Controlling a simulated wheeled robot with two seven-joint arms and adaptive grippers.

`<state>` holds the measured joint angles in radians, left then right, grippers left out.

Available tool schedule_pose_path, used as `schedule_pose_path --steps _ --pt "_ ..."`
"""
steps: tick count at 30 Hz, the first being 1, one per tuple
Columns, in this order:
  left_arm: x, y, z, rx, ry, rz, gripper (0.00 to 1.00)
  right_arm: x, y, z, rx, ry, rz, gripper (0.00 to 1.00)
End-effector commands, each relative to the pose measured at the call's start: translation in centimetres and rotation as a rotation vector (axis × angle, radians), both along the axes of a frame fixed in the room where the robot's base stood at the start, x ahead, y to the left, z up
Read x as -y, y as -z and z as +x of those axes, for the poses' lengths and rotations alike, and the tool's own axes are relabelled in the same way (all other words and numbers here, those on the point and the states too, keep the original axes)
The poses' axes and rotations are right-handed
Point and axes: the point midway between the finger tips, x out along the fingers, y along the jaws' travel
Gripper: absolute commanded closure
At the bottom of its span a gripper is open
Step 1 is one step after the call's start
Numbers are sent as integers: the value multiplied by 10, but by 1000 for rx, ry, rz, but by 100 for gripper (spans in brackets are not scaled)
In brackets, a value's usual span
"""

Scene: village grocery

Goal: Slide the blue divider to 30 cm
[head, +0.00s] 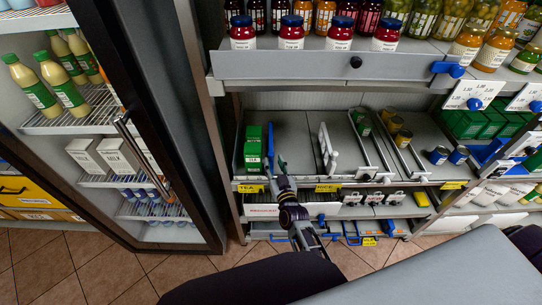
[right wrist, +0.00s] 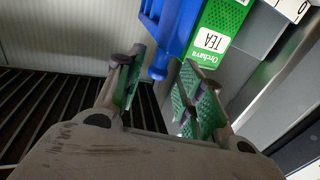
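The blue divider (head: 270,143) stands upright on the middle shelf, just right of a green tea box (head: 253,155). In the right wrist view the blue divider (right wrist: 180,28) ends in a rounded tip. That tip shows at the gap between the fingers of my right gripper (right wrist: 158,88); I cannot tell whether it touches them. The fingers are apart, with green pads. In the head view my right gripper (head: 281,168) is at the shelf's front edge, beside the divider's near end. No 30 cm mark is readable. My left gripper is not in view.
A white divider (head: 326,150) stands to the right, with bare shelf (head: 297,150) between. Tea (head: 250,188) and rice (head: 328,188) labels line the front edge. An upper shelf (head: 300,66) with jars overhangs.

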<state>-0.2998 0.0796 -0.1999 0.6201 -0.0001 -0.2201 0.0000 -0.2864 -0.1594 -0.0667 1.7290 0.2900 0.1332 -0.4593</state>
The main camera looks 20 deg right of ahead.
Motion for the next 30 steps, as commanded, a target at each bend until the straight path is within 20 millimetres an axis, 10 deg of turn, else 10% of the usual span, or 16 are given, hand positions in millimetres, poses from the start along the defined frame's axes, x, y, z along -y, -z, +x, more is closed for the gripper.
schedule_pose_path --steps 30 --pt "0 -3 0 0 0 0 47 1 0 48 0 0 0 62"
